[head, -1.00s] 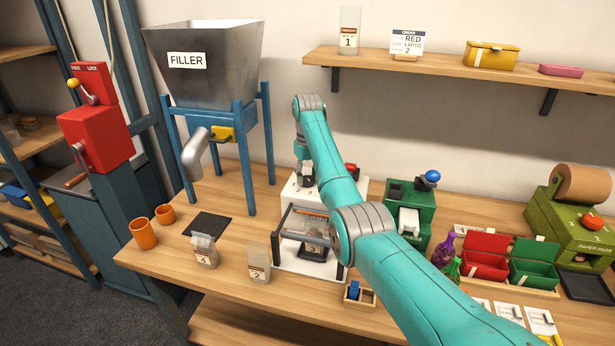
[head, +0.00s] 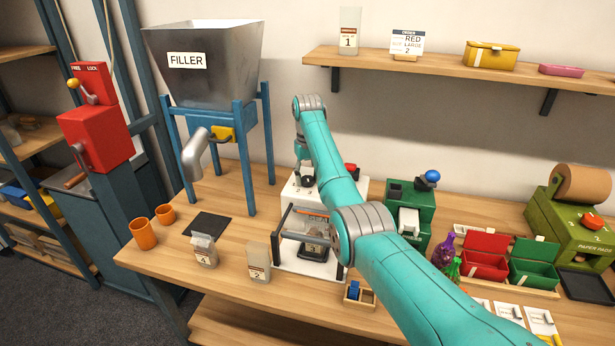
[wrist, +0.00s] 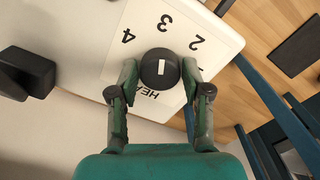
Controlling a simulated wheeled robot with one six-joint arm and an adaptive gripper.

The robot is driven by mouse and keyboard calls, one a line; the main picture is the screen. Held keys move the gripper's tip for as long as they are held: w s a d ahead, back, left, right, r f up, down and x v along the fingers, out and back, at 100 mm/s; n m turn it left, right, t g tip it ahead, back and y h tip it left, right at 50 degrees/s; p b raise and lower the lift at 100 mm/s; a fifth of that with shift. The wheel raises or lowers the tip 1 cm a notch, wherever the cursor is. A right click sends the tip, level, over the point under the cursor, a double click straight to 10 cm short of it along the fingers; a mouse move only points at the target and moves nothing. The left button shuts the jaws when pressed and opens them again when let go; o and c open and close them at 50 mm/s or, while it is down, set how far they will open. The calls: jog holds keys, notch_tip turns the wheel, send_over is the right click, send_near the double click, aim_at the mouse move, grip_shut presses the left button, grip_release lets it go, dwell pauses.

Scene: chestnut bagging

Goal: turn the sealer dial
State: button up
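The sealer (head: 294,262) is a white machine in the middle of the table, partly hidden by my arm. Its black dial (wrist: 160,72) is on its top, among the digits 4, 3 and 2 and the partly covered word HEAT. The dial's white mark lies upright in the wrist view, in line with the 3. My gripper (wrist: 160,74) is open, with one fingertip on each side of the dial and narrow gaps visible. In the head view, the dial (head: 307,181) shows just below my gripper (head: 303,166).
The filler (head: 205,80) on blue legs stands at the left. A green machine (head: 408,205) is close at the right of the sealer. Two bags (head: 203,252) (head: 257,265) stand at its front left.

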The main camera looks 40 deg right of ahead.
aim_at(308, 178)
jog(key=shift+o, duration=0.7)
jog(key=shift+r, duration=0.15)
jog(key=shift+r, duration=3.6)
